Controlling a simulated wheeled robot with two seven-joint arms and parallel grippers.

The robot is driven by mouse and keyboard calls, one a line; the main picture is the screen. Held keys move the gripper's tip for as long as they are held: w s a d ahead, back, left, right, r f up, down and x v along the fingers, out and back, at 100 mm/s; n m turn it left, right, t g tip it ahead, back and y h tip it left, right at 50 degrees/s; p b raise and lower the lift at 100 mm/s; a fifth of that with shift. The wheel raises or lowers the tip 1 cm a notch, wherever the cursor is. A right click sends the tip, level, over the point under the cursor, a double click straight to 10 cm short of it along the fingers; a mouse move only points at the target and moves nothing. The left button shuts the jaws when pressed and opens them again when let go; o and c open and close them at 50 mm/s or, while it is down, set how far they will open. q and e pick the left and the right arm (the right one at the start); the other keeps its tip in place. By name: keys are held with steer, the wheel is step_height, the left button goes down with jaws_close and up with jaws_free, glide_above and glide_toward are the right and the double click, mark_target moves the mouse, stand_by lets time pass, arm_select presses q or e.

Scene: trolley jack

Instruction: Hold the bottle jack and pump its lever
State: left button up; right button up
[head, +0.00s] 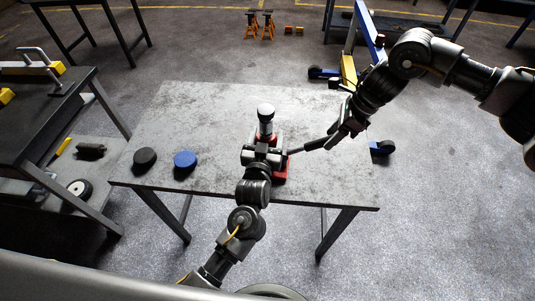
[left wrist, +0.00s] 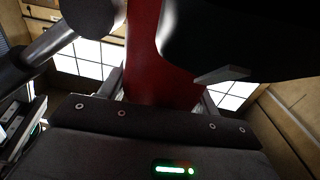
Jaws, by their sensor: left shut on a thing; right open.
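The bottle jack stands upright on the grey table, with a red base (head: 281,172) and a pale and dark round top (head: 266,114). My left gripper (head: 262,155) is shut on the jack's body from the near side. In the left wrist view the red body (left wrist: 158,50) rises just beyond the gripper. The dark lever (head: 308,147) sticks out from the jack to the right, slanting slightly up in the picture. My right gripper (head: 340,132) is open at the lever's outer end. I cannot tell whether the lever's tip lies between its fingers.
A dark workbench (head: 45,115) stands to the left. A blue and yellow hoist (head: 349,70) stands behind. The table's back left is clear.

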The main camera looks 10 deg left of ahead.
steer(key=shift+x, duration=1.45)
jaws_close()
steer(key=d+f+y, duration=0.1)
steer(key=f+y, duration=0.2)
steer(key=d+f+y, duration=0.1)
steer(key=f, duration=0.1)
steer(key=shift+s+d+f, duration=0.1)
steer(key=shift+d+f, duration=0.05)
steer(key=shift+d, duration=0.15)
